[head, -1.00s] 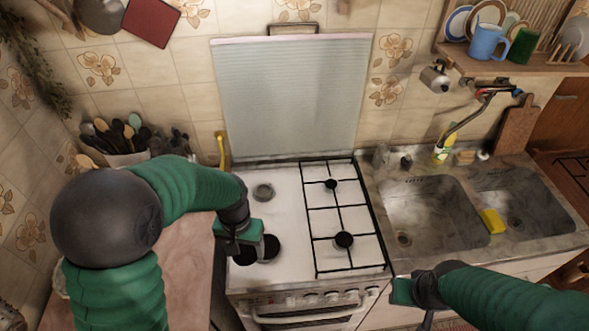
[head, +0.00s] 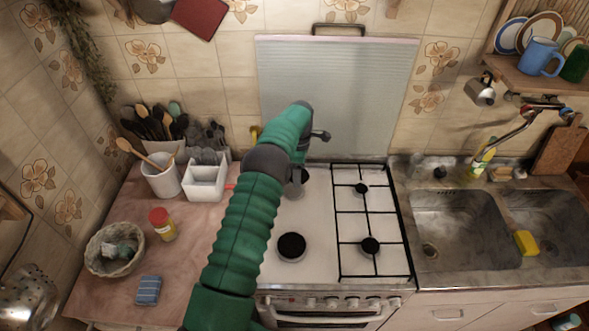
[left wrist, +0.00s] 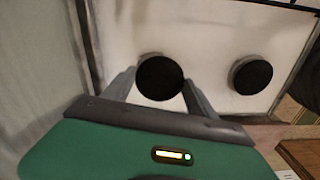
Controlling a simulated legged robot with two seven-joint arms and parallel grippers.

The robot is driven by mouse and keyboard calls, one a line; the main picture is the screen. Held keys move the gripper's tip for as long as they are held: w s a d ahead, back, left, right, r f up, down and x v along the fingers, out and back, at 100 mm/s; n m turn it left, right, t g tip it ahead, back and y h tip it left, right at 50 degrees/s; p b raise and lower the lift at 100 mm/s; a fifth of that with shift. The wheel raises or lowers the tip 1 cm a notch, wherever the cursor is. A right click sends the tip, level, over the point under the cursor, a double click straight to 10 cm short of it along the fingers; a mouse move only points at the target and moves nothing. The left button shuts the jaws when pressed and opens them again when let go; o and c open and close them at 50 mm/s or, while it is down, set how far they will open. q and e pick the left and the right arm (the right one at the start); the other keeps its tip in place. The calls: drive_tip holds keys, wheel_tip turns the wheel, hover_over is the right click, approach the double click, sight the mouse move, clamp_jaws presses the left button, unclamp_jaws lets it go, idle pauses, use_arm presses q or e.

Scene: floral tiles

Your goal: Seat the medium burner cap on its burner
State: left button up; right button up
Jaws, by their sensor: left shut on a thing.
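The medium burner cap (left wrist: 160,77), a black disc, is between the two fingers of my left gripper (left wrist: 159,80), which is shut on it. In the head view my left arm reaches to the back left of the white stove and hides most of the gripper; a dark bit of the cap (head: 303,175) shows beside the arm. The grey back left burner (head: 294,190) is right below, partly covered. Whether the cap touches the burner I cannot tell. Another black cap (head: 291,246) sits on the front left burner and also shows in the left wrist view (left wrist: 251,75). My right gripper is out of view.
A black grate (head: 366,215) covers the stove's right half. The raised stove lid (head: 335,90) stands behind. A white caddy (head: 206,180), a utensil pot (head: 161,178) and a red-lidded jar (head: 162,225) stand on the left counter. The sink (head: 455,230) is right.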

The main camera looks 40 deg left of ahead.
sight(294, 189)
use_arm(q)
drive_tip(key=shift+s+a+f+n, duration=0.1)
drive_tip(key=shift+a+n, duration=0.45)
drive_tip(key=shift+a, duration=0.05)
drive_tip(key=shift+s+a+f+n, duration=0.1)
drive_tip(key=shift+a+n, duration=0.45)
drive_tip(key=shift+a, duration=0.05)
drive_tip(key=shift+d+r, duration=0.1)
drive_tip(key=shift+d, duration=0.05)
drive_tip(key=shift+f+b, duration=1.75)
drive_tip(key=shift+f, duration=1.25)
drive_tip(key=shift+r, duration=0.1)
drive_tip(key=shift+f+b, duration=0.7)
drive_tip(key=shift+f, duration=0.15)
drive_tip(key=o, duration=1.5)
